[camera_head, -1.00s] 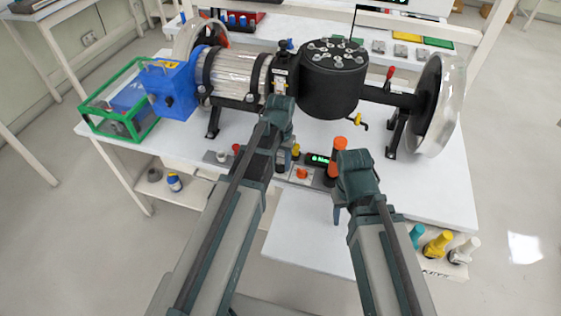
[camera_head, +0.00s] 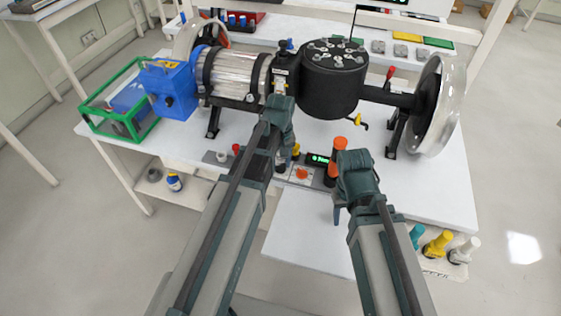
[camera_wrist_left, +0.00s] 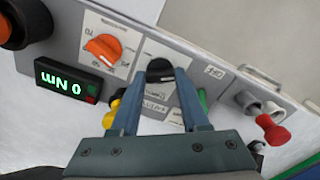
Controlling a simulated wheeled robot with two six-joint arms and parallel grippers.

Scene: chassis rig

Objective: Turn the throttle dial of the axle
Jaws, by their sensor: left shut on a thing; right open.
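A grey control panel (camera_wrist_left: 225,82) lies in front of the axle rig (camera_head: 335,78). My left gripper (camera_wrist_left: 160,84) has its two fingers on either side of a black dial (camera_wrist_left: 159,69) on this panel and is shut on it. The label beside the dial is too small to read surely. An orange dial (camera_wrist_left: 103,47) with a printed scale sits beside it, untouched. In the head view my left gripper (camera_head: 284,158) reaches down over the panel and hides the black dial. My right gripper (camera_head: 340,212) is open and empty, in front of the panel.
A green-lit display (camera_wrist_left: 68,80) reads like "0 Nm". A red knob (camera_wrist_left: 273,129), a yellow knob (camera_wrist_left: 112,112) and a tall orange-topped knob (camera_head: 338,144) stand close by. A green-framed box (camera_head: 124,104) is at the left.

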